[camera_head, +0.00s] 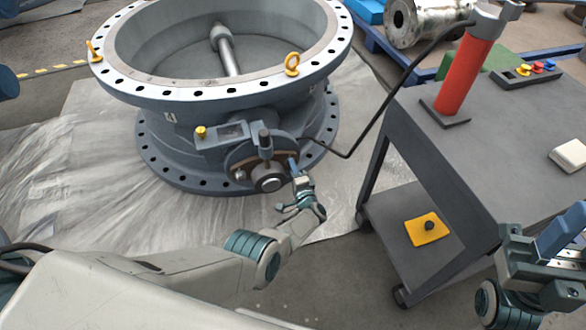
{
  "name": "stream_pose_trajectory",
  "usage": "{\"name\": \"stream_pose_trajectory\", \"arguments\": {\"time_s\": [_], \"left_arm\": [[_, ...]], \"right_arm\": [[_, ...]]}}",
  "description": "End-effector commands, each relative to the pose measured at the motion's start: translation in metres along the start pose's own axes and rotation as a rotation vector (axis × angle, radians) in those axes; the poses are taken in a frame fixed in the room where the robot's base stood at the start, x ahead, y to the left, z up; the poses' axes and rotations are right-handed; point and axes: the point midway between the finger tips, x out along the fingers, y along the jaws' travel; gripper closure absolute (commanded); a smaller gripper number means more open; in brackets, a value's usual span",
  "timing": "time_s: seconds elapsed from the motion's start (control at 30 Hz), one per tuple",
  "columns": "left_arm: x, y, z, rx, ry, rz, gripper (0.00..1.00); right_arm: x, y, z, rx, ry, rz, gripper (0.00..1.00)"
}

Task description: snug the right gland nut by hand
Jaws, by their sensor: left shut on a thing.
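A large grey-blue butterfly valve (240,92) lies with its open bore facing up on a plastic sheet. On its near side is a round gland with a brownish plate and a shaft end (270,184) at the centre. The left gland nut (240,174) shows at the plate's left. My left gripper (294,166) reaches up to the plate's right side and is shut there on the right gland nut, which its fingers hide. My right gripper (562,230) is at the right edge, away from the valve, partly cut off; its jaw opening is unclear.
A dark cart (450,155) stands at the right with a red cylinder (467,75), a button box (525,73) and a white block (569,155) on top. A yellow pad (427,229) lies on its lower shelf. A black cable runs from the cylinder toward the valve.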

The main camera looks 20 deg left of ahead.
Motion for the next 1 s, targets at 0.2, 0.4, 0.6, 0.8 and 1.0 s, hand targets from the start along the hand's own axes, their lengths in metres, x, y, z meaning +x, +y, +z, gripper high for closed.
{"name": "stream_pose_trajectory", "arguments": {"time_s": [0.2, 0.4, 0.6, 0.8, 1.0], "left_arm": [[0.0005, -0.0007, -0.0001, 0.165, 0.001, 0.000, 0.96], [0.0003, -0.0004, 0.0002, 0.306, 0.001, -0.001, 0.96], [0.0006, -0.0005, 0.0000, 0.409, 0.000, -0.001, 0.96], [0.0002, 0.0000, 0.0002, 0.465, 0.000, 0.000, 0.96], [0.0002, 0.0000, 0.0004, 0.480, 0.000, 0.000, 0.96]], "right_arm": [[-0.0006, -0.0001, 0.0014, 0.001, -0.012, -0.001, 0.64], [-0.0003, -0.0002, 0.0017, 0.001, -0.014, -0.004, 0.64], [-0.0002, -0.0002, 0.0015, 0.001, -0.015, -0.005, 0.64], [-0.0002, -0.0003, 0.0014, 0.001, -0.017, -0.005, 0.64], [0.0000, -0.0003, 0.0010, 0.001, -0.017, -0.005, 0.64]]}}
